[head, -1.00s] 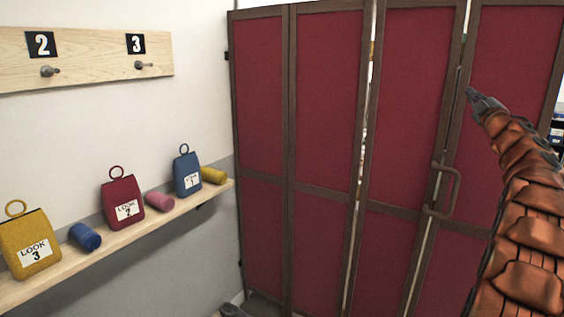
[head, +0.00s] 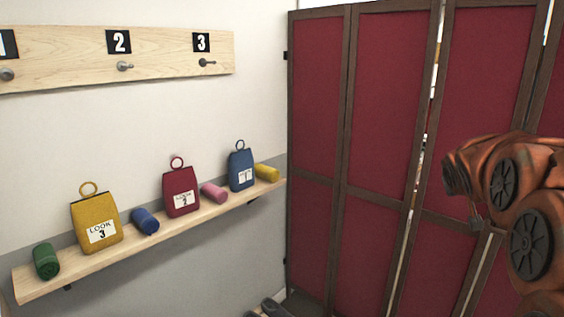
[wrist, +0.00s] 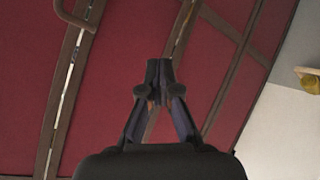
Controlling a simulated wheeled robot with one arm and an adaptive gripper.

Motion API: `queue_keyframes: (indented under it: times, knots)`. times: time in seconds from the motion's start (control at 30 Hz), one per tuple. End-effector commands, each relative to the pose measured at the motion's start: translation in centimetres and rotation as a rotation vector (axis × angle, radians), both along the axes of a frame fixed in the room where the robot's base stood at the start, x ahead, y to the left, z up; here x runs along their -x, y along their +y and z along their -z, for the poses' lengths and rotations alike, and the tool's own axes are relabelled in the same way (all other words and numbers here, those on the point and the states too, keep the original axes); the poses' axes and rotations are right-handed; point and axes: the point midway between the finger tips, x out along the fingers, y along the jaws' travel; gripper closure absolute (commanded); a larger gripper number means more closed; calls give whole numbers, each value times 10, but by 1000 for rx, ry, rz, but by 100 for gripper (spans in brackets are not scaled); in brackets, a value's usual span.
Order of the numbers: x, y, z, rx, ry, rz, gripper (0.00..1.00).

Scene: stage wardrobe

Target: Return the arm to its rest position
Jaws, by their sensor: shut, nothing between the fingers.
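My arm reaches in from the right edge of the head view, in front of the red folding screen (head: 390,110).
A wooden shelf (head: 95,268) on the left wall holds yellow, red and blue tagged bags and several coloured rolls. A peg board (head: 75,74) with numbered hooks hangs above. Dark objects (head: 272,308) stand low by the screen. Space before the shelf looks clear.

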Motion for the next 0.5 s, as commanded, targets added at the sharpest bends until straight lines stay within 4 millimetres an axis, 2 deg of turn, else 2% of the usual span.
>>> queue_keyframes:
  times: [0.03, 0.2, 0.37, 0.5]
  knots:
    - [15, 24, 15, -40, 48, -6, 100]
    - [75, 90, 69, -171, 229, -10, 100]
    - [141, 148, 114, -279, 405, -19, 100]
    - [205, 195, 147, -361, 560, -34, 100]
